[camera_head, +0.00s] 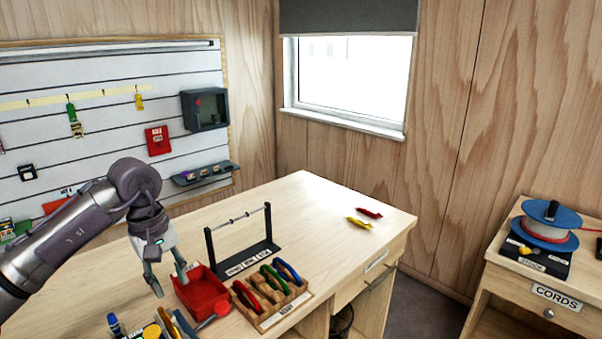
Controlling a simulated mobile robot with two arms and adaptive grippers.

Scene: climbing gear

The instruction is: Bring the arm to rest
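My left arm comes in from the left, and its gripper (167,281) points down with its two fingers apart. Nothing shows between the fingers. It hangs over the wooden table (320,215) at the left side of the red tray (203,297); one finger overlaps the tray's left edge in the picture. I cannot tell whether it touches the tray. My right gripper is not in view.
A wooden rack (272,306) with coloured carabiners stands right of the tray. Behind it is a black stand (240,240) with a crossbar. Red (369,212) and yellow (358,223) pieces lie farther right. A cord spool (548,224) sits on the right cabinet. The table's middle is clear.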

